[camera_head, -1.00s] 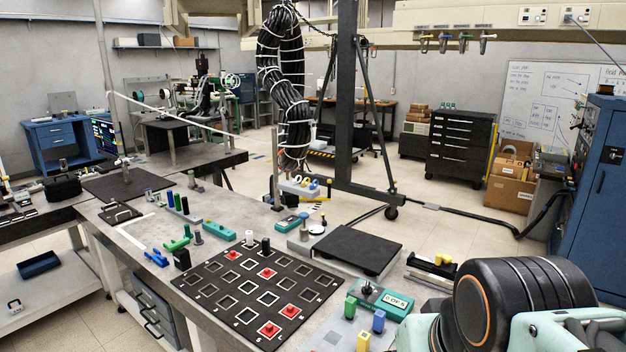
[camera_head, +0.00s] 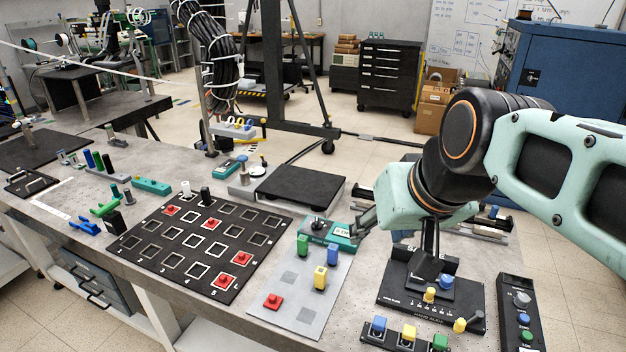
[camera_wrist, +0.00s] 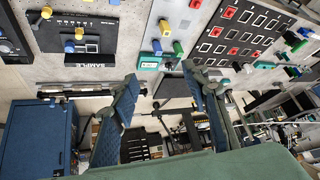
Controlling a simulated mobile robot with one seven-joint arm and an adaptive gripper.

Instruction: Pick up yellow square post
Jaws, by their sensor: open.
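The yellow square post (camera_head: 320,277) stands upright on a light grey board (camera_head: 291,312), beside a green post (camera_head: 303,245) and a blue post (camera_head: 333,253). A red piece (camera_head: 272,301) is on the same board. In the wrist view the yellow post (camera_wrist: 165,27) shows near the top, with the blue post (camera_wrist: 157,47) and green post (camera_wrist: 178,49) below it. My gripper (camera_wrist: 158,75) is open, its two blue-padded fingers apart with nothing held between them. In the head view it is partly hidden behind my wrist, to the right of and beyond the post.
A black grid board (camera_head: 200,241) with red pieces lies to the left. A teal device (camera_head: 327,230) stands behind the posts. A black panel (camera_head: 432,301) with yellow and blue pieces and a button box (camera_head: 521,311) stand to the right. A raised black plate (camera_head: 300,187) is behind.

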